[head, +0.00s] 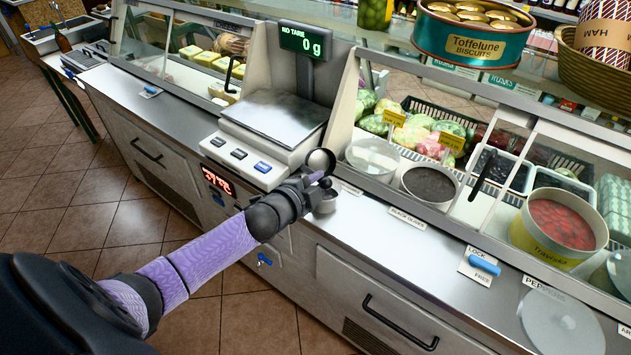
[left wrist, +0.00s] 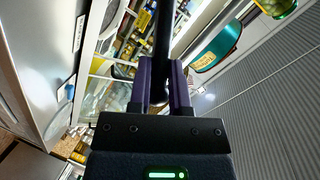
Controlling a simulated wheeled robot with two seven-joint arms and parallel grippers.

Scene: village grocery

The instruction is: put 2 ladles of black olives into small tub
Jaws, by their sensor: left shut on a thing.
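My left gripper (head: 322,180) is shut on a dark, thin handle, which looks like the ladle's, above the counter's front edge. In the left wrist view the dark handle (left wrist: 162,35) runs up from between the purple fingers (left wrist: 160,85). A dark ring shows at the gripper in the head view. A small grey cup shape (head: 326,203) shows just below it; I cannot tell whether it is the ladle's bowl or the small tub. The bowl of black olives (head: 430,185) stands behind the glass, right of the gripper, near the BLACK OLIVES label (head: 407,217). My right gripper is not in view.
A scale (head: 275,120) reading 0 g stands left of the gripper. A pale bowl (head: 373,157) and a red-filled tub (head: 558,225) flank the olives. Sloping glass with a dark handle (head: 481,175) and a blue lock (head: 484,265) borders the case. A round lid (head: 562,323) lies at right.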

